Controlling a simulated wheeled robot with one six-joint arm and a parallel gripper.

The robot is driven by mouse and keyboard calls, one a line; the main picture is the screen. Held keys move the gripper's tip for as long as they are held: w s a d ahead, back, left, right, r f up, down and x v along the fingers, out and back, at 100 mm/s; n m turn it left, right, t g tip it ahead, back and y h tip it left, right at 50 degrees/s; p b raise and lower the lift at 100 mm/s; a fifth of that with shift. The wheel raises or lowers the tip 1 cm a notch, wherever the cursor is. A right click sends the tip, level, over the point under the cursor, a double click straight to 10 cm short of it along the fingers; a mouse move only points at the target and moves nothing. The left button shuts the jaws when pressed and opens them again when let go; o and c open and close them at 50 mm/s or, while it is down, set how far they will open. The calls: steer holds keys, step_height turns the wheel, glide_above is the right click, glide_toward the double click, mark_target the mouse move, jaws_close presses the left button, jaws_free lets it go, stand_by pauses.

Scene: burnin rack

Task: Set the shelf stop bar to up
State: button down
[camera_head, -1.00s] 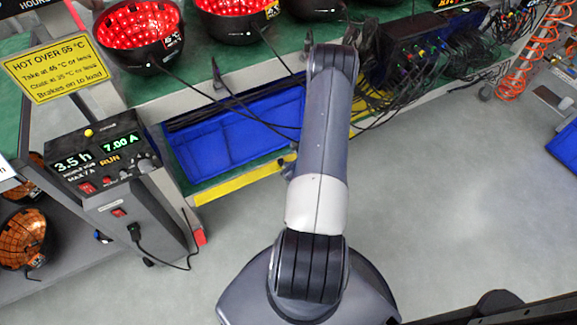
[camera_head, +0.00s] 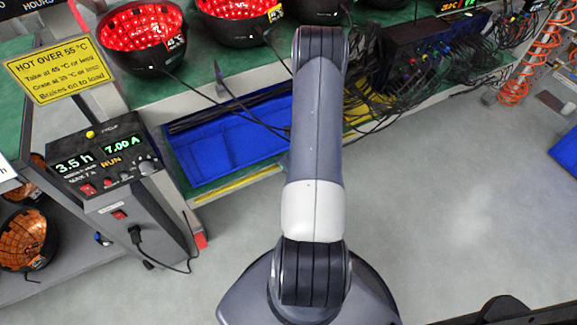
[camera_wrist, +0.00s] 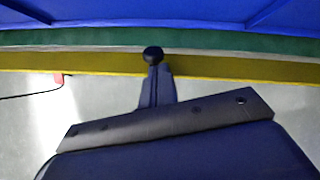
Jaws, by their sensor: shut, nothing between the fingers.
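A long yellow bar (camera_wrist: 230,67) runs across the wrist view under a green edge. I take it for the shelf stop bar, but cannot tell its setting. In the head view a yellow strip (camera_head: 238,183) shows along the shelf front, below the blue bins. A round black knob (camera_wrist: 153,54) stands in front of the yellow bar in the wrist view. My gripper (camera_wrist: 155,72) is shut and empty, its dark fingers pointing at the knob. They overlap the knob's lower side in the picture; contact cannot be told. In the head view my arm hides most of the gripper.
Blue bins (camera_head: 228,140) lie on the lower shelf. Black bowls with red lights (camera_head: 143,35) stand on the green shelf above. Black cables (camera_head: 425,75) hang at right. A control box (camera_head: 105,165) with a yellow warning sign (camera_head: 55,70) stands at left. Floor (camera_head: 450,190) is clear at right.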

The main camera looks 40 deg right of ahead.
steer(key=shift+w+d+r+b, duration=0.2)
steer(key=shift+w+b, duration=0.2)
steer(key=shift+w, duration=0.2)
steer(key=shift+w+d+r+b, duration=0.1)
steer(key=shift+w+r+b, duration=0.1)
steer(key=shift+w+b, duration=0.3)
steer(key=shift+w+d+r, duration=0.15)
steer(key=shift+w+r, duration=0.05)
steer(key=shift+w, duration=0.8)
